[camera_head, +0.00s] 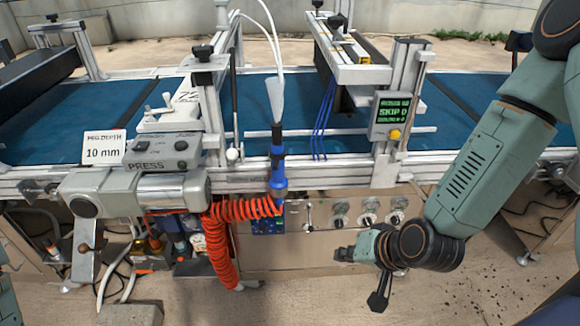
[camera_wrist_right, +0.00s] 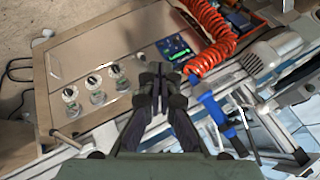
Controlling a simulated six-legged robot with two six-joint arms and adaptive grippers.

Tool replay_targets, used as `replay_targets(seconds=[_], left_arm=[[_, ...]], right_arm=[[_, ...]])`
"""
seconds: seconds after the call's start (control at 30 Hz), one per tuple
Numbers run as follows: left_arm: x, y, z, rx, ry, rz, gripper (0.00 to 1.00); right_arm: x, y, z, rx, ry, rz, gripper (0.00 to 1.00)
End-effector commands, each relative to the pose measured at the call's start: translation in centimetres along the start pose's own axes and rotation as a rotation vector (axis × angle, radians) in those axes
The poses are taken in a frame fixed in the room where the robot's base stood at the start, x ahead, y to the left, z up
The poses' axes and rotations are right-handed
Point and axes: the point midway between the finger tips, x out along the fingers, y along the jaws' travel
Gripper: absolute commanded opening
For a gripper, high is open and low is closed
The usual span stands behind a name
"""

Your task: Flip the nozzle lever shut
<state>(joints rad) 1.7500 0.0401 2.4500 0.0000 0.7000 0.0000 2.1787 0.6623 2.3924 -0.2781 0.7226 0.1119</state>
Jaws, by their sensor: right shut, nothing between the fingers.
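A small metal lever (camera_head: 308,214) stands upright on the front panel, just left of the row of dials; I cannot tell for sure that it is the nozzle lever. A blue nozzle fitting (camera_head: 278,168) hangs under a white cone and hose to its upper left. It also shows in the right wrist view (camera_wrist_right: 211,106), right of the fingers. My right gripper (camera_head: 343,254) is shut and empty, in front of the panel and below the dials. In the wrist view its fingertips (camera_wrist_right: 158,76) meet before the panel and hide part of it. My left gripper is not in view.
Several dials (camera_head: 369,210) line the panel. A coiled orange hose (camera_head: 222,240) hangs left of it. A grey press unit (camera_head: 135,190) stands at the left, and a counter display (camera_head: 391,117) at the right. The blue belt (camera_head: 345,105) runs behind.

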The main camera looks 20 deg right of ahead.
Motion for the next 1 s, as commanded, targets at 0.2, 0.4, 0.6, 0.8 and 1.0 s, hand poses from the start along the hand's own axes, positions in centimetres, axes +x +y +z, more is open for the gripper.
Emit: replay_targets(seconds=[0.2, 0.4, 0.6, 0.8, 1.0], left_arm=[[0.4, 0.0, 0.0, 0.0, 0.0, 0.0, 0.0], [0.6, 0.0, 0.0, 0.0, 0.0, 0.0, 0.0], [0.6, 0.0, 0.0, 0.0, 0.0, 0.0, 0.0], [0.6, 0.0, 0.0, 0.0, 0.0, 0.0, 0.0], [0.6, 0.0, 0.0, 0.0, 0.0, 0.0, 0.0]], right_arm=[[-1.4, -3.2, -6.7, 0.161, 0.171, -0.208, 0.0], [-3.7, -5.5, -11.7, 0.294, 0.296, -0.412, 0.0], [-5.3, -7.0, -13.5, 0.375, 0.327, -0.569, 0.0], [-5.7, -7.7, -13.6, 0.429, 0.303, -0.621, 0.0], [-5.7, -7.7, -13.5, 0.444, 0.297, -0.622, 0.0]])
